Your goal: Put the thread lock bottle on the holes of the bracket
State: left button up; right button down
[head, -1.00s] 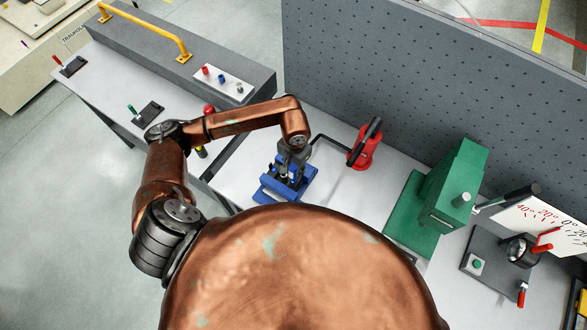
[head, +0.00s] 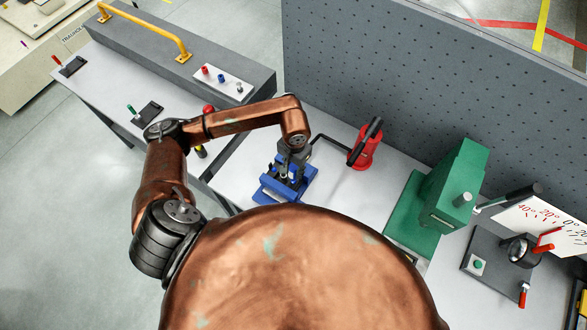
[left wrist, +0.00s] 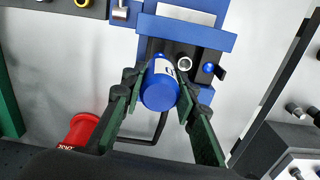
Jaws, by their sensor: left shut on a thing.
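The thread lock bottle (left wrist: 160,88) is blue with a white label. My left gripper (left wrist: 161,84) is shut around it, one green-padded finger on each side. Beyond the bottle in the left wrist view is a dark bracket (left wrist: 206,56) with a light ring and a blue knob, by a blue fixture (left wrist: 190,31). The bottle hides part of the bracket, and I cannot tell whether they touch. In the head view my left gripper (head: 291,160) is over the blue fixture (head: 270,194), and the bottle is hard to make out. My right gripper is not in view.
A red tool with a black handle (head: 364,150) stands right of the fixture. A green press (head: 452,190) stands farther right. A grey pegboard wall (head: 430,90) closes the back. A grey block (head: 190,60) with a yellow handle is at the left. Pale bench top lies between fixture and press.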

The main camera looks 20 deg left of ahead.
pick_arm(q)
jog(key=shift+s+f, duration=0.15)
dwell(0.3)
jog(key=shift+r+p, duration=0.55)
jog(key=shift+r, duration=3.05)
